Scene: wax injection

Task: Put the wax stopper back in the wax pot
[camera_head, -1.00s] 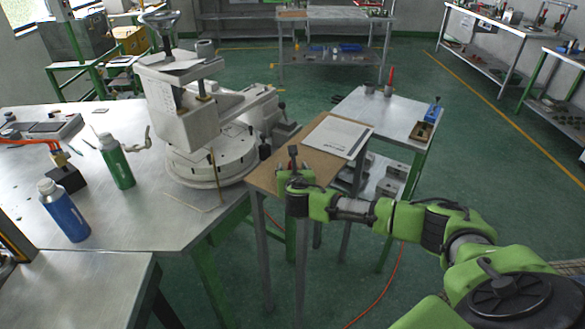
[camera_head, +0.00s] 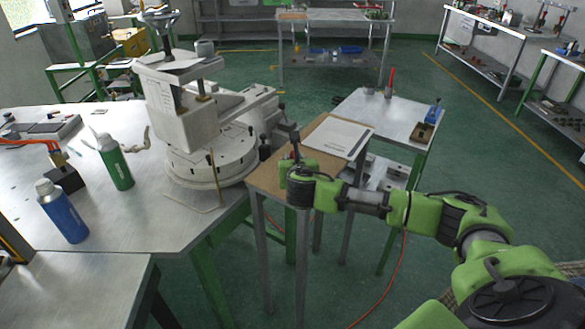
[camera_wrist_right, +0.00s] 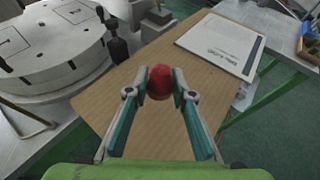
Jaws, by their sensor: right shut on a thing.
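My right gripper (camera_wrist_right: 160,84) is shut on a round red thing (camera_wrist_right: 159,82), which I take for the wax stopper; it sits between the fingertips, over the brown board top. In the head view the right gripper (camera_head: 295,153) is above the near end of that board. The red thing is too small there to make out clearly. My left gripper is not in view.
The brown board top (camera_head: 328,138) bears a white sheet (camera_head: 340,136). The machine's round white base (camera_head: 210,168) stands close to its left. Green (camera_head: 115,163) and blue (camera_head: 62,212) bottles stand on the left table. A metal table (camera_head: 395,115) is at right.

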